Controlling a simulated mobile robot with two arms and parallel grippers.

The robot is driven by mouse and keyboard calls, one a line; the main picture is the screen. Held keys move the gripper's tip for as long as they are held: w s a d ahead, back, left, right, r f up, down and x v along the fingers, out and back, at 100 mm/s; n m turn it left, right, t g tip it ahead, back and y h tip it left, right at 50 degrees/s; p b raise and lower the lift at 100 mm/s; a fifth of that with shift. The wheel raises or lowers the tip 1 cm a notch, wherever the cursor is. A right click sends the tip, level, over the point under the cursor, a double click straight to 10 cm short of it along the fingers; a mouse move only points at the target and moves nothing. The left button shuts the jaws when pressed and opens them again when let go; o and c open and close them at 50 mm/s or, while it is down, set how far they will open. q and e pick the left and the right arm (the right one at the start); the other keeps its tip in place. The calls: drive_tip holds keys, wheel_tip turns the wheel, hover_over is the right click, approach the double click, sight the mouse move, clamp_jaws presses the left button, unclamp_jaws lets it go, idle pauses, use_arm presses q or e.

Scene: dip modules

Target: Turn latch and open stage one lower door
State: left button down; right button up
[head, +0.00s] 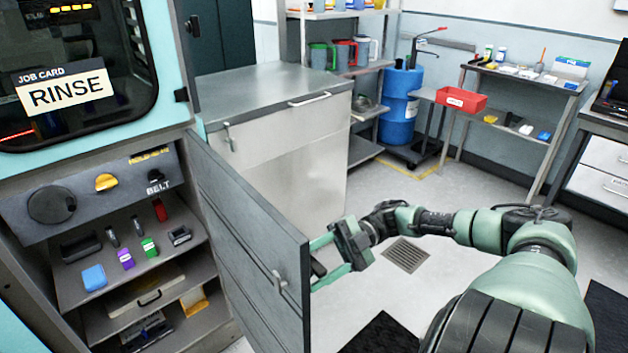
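The grey lower door (245,225) of the machine stands swung out toward me, so the compartment behind it is open to view. A small metal latch (278,283) sits on the door near its free edge. My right gripper (318,262) is at the right side of the door's free edge. Its two green fingers look spread apart, and their tips are close to or partly behind the edge. I cannot tell whether they touch the door. My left gripper is not in view.
The opened compartment has shelves (128,268) with small coloured modules, below a panel with a black dial (52,204) and yellow knob (106,182). A steel cabinet (285,140) stands behind the door.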

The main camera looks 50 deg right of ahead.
drive_tip(key=shift+w, duration=0.1)
drive_tip(key=s+d+b, duration=0.1)
drive_tip(key=d+b, duration=0.1)
drive_tip(key=d, duration=0.5)
drive_tip(key=shift+s+d, duration=0.15)
drive_tip(key=shift+d, duration=0.25)
drive_tip(key=shift+f, duration=0.1)
